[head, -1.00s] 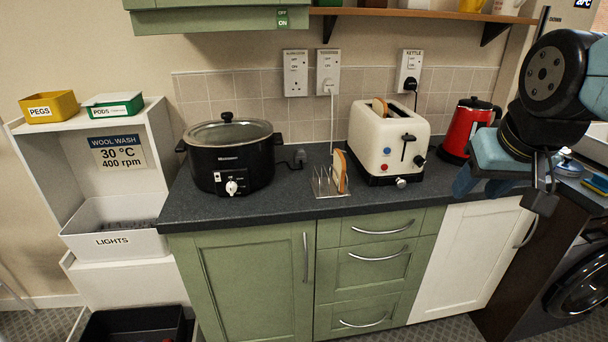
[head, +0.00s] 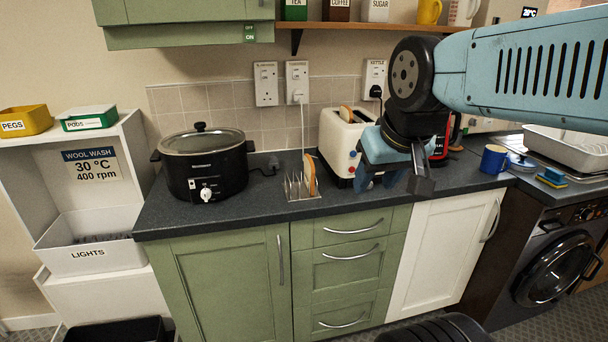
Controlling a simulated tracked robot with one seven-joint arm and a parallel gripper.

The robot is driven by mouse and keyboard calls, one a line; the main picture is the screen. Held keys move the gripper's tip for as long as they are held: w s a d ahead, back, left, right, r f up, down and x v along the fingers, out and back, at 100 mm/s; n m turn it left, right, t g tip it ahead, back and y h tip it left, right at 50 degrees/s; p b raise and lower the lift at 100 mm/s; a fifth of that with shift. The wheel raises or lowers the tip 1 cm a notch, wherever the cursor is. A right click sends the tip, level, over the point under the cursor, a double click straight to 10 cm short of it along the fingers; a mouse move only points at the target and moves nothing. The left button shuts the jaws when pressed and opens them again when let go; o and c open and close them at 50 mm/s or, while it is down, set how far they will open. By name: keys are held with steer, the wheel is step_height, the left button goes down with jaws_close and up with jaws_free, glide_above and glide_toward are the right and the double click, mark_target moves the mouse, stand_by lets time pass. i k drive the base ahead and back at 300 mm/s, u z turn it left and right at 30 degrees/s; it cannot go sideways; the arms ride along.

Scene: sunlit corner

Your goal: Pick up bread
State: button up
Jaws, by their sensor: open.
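A slice of bread (head: 310,174) stands upright at the right end of a wire toast rack (head: 299,191) on the dark worktop. My gripper and wrist hide much of the toaster and most of the red kettle.
A black slow cooker (head: 205,166) stands left of the rack. The red kettle (head: 440,146) is behind my wrist. A blue mug (head: 494,159), a sponge (head: 552,176) and a white dish rack (head: 570,146) are at the right. A shelf (head: 350,24) runs above.

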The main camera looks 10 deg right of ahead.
mark_target(309, 166)
steer(key=u, duration=0.1)
steer(key=i, duration=1)
steer(key=z, duration=0.4)
steer(key=k, duration=0.25)
steer(key=z, duration=0.75)
